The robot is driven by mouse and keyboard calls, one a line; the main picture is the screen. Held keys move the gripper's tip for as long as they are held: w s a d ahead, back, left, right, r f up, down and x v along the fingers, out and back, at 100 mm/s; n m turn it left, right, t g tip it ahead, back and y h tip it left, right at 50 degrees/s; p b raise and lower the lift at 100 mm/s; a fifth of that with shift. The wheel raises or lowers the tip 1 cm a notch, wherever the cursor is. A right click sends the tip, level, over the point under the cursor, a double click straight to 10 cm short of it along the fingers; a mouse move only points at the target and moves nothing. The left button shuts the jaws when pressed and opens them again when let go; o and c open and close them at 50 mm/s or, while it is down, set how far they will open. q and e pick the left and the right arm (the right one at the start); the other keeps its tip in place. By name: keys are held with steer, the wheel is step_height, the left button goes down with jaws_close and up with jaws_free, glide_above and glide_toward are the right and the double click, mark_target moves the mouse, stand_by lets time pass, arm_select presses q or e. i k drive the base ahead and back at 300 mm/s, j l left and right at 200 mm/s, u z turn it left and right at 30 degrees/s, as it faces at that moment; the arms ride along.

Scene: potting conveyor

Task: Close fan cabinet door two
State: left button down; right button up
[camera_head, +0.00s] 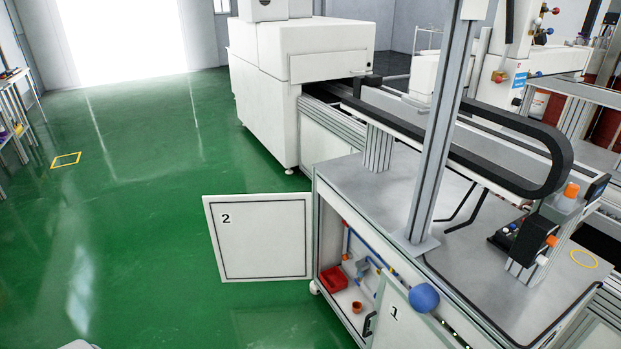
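The cabinet door marked 2 (255,252) stands wide open, swung out to the left from the front of the cabinet. It is a white panel with a black outline and is upright. The cabinet opening (338,222) beside it shows blue pipes and a red box (333,279) inside. The door marked 1 (408,322) is to the right of the opening, partly cut off by the frame's bottom edge.
Green floor (130,230) lies clear to the left of the open door. A blue ball (424,298) sits at the cabinet's front edge near door 1. A white machine (300,75) and conveyor stand behind. A yellow square (66,160) marks the floor at the left.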

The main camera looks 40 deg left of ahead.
mark_target(260, 238)
steer(key=i+j+u, duration=0.2)
steer(key=j, duration=0.15)
steer(key=j+u, duration=0.25)
steer(key=i+j+u, duration=0.2)
steer(key=j, duration=0.25)
steer(key=i+j+u, duration=0.5)
steer(key=j+u, duration=0.15)
steer(key=i+j+u, duration=0.65)
steer(key=u, duration=0.2)
steer(key=i+j+u, duration=0.1)
steer(key=i+u, duration=0.35)
steer(key=i+j+z, duration=0.15)
steer(key=i, duration=0.35)
steer(key=i+z, duration=0.15)
steer(key=i, duration=0.35)
steer(key=i+z, duration=0.25)
steer(key=z, duration=0.25)
steer(key=i+j+z, duration=0.15)
steer(key=z, duration=0.35)
steer(key=i+j+z, duration=0.2)
steer(key=z, duration=0.25)
steer(key=i+j+z, duration=0.2)
steer(key=z, duration=0.3)
